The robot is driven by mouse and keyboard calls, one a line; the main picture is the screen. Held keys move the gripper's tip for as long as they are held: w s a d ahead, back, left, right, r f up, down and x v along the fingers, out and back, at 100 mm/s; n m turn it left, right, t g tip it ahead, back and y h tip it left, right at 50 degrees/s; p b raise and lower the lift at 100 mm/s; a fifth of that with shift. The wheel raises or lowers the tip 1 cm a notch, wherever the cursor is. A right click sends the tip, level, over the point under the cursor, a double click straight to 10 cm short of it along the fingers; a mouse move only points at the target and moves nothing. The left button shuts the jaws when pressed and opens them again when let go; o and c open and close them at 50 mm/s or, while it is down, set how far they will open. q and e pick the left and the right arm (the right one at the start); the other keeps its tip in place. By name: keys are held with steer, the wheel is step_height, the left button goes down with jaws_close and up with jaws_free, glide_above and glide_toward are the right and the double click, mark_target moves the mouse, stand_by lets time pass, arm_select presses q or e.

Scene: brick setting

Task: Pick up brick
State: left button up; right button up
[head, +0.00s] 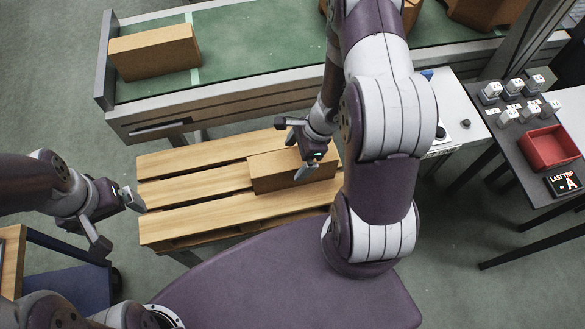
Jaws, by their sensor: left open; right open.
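My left gripper (122,227) is open and empty at the pallet's left edge. Another tan brick (155,52) stands on the left end of the green conveyor (250,40).
More brown blocks (484,12) are on the conveyor at the upper right, partly cut off. A dark table at the right holds a red tray (549,147), several small white-topped items (518,100) and a black sign (563,182). The pallet's left half is clear.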

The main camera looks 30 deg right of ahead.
steer(key=x, duration=0.4)
steer(key=shift+w+a+f, duration=0.1)
steer(key=shift+w+f, duration=0.2)
steer(key=shift+f, duration=0.05)
steer(key=shift+s+r, duration=0.15)
steer(key=shift+c, duration=0.6)
jaws_close()
